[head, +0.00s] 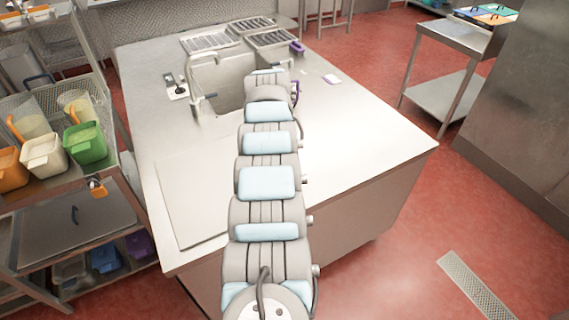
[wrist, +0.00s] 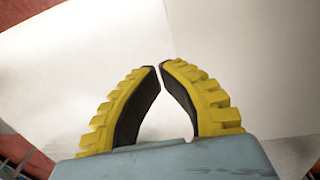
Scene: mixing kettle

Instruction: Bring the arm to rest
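My gripper (wrist: 159,65) shows in the wrist view with two yellow ribbed fingers, dark on their inner faces. The fingertips meet or almost meet, and nothing shows between them. A pale, smooth surface lies beyond the fingers. In the head view my arm stretches out over the steel counter (head: 365,135). The end of my arm is near the sink, and my gripper is hidden behind the arm links there.
A sink (head: 225,80) with a tap (head: 193,85) is set in the counter. Trays (head: 270,38) lie at its far end. A shelf rack (head: 75,190) with coloured tubs stands left. A steel side table (head: 460,35) stands right. Red floor is free right of the counter.

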